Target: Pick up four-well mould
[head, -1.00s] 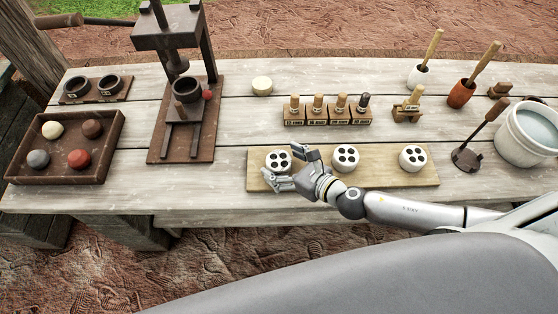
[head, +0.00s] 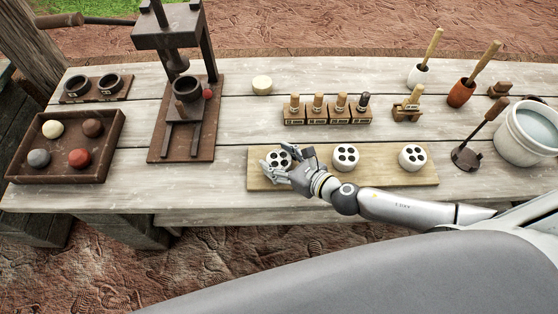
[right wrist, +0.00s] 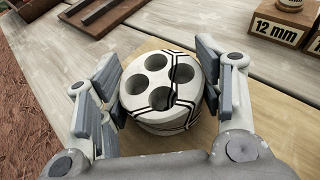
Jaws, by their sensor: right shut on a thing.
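The four-well mould (head: 277,158) is a white round block with dark holes in its top, at the left end of a light wooden board (head: 385,177). In the right wrist view the mould (right wrist: 160,84) shows four wells and black line markings. My right gripper (head: 291,162) is around the mould, with one finger on each side. In the right wrist view my right gripper (right wrist: 160,92) is shut on it. The mould looks upright and at board height; I cannot tell whether it touches the board. My left gripper is not in view.
Two similar white moulds, one in the middle (head: 344,157) and one at the right (head: 412,157), stand on the board. Stamps on labelled blocks (head: 327,112) stand behind. A press (head: 185,100) and a tray of balls (head: 68,146) are left; a bucket (head: 527,135) is right.

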